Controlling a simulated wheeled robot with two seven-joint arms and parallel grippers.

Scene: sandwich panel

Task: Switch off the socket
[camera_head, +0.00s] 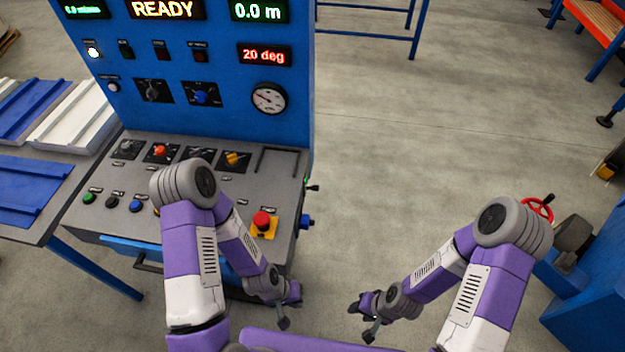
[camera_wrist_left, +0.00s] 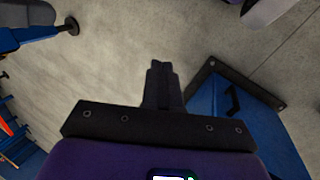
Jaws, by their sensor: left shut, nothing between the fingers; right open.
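A blue control console (camera_head: 215,95) stands at the left in the head view. On the right side of its desk a blue socket-like fitting (camera_head: 306,222) sticks out, with a small green-tipped part (camera_head: 313,188) above it. I cannot tell its switch state. My left gripper (camera_head: 284,322) hangs in front of the desk's lower right corner, below and apart from the fitting. In the left wrist view its fingers (camera_wrist_left: 160,72) are together and empty. My right gripper (camera_head: 366,324) is to the right over the floor, open and empty, touching nothing.
A red emergency button (camera_head: 262,221) sits on the desk near its right edge. Several knobs and buttons cover the desk and panel. Blue and white panels (camera_head: 75,125) lie at the left. A blue machine with a red handwheel (camera_head: 538,209) is at the right. The middle floor is clear.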

